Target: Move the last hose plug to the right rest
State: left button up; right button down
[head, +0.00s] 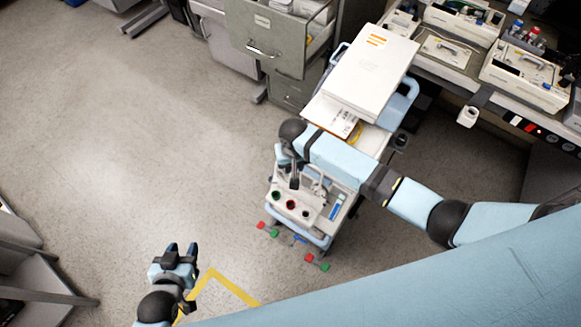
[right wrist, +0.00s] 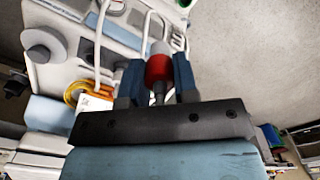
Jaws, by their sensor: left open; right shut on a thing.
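My right gripper (right wrist: 157,62) is shut on a red and white hose plug (right wrist: 158,70), which sits between its two blue fingers in the right wrist view. In the head view my right arm reaches over the cart and its gripper points down beside the pale pump unit (head: 309,211); the plug is too small to tell there. The pump unit has round red, green and dark ports on its face. White hoses (right wrist: 101,40) loop beside the plug in the wrist view. My left gripper (head: 181,250) is open and empty over the floor. I cannot tell which part is the right rest.
A white box (head: 368,65) lies on the cart behind my right arm. Red and green pieces (head: 310,257) show at the cart's lower edge. A bench with devices (head: 525,72) stands at the right, a filing cabinet (head: 265,35) at the back.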

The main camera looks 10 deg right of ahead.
jog(key=w+d+b, duration=0.3)
jog(key=w+d, duration=0.1)
jog(key=d, duration=1.1)
pick_arm(q)
jog(key=shift+m, duration=0.3)
jog(key=shift+d+f+b, duration=0.2)
jog(key=shift+f+b, duration=0.55)
jog(key=shift+f, duration=0.55)
jog(key=shift+d+f+b, duration=0.15)
jog(key=shift+f+b, duration=0.55)
jog(key=shift+f, duration=0.6)
pick_arm(e)
jog(key=shift+w+a+f, duration=0.1)
jog(key=shift+a+f, duration=0.05)
jog(key=shift+f, duration=2.5)
pick_arm(q)
jog(key=shift+r, duration=0.1)
jog(key=shift+w+a, duration=0.1)
pick_arm(e)
jog(key=shift+f, duration=0.4)
pick_arm(q)
jog(key=shift+f+b, duration=0.5)
pick_arm(e)
jog(key=shift+f, duration=1.2)
jog(key=c, duration=0.8)
grip_release()
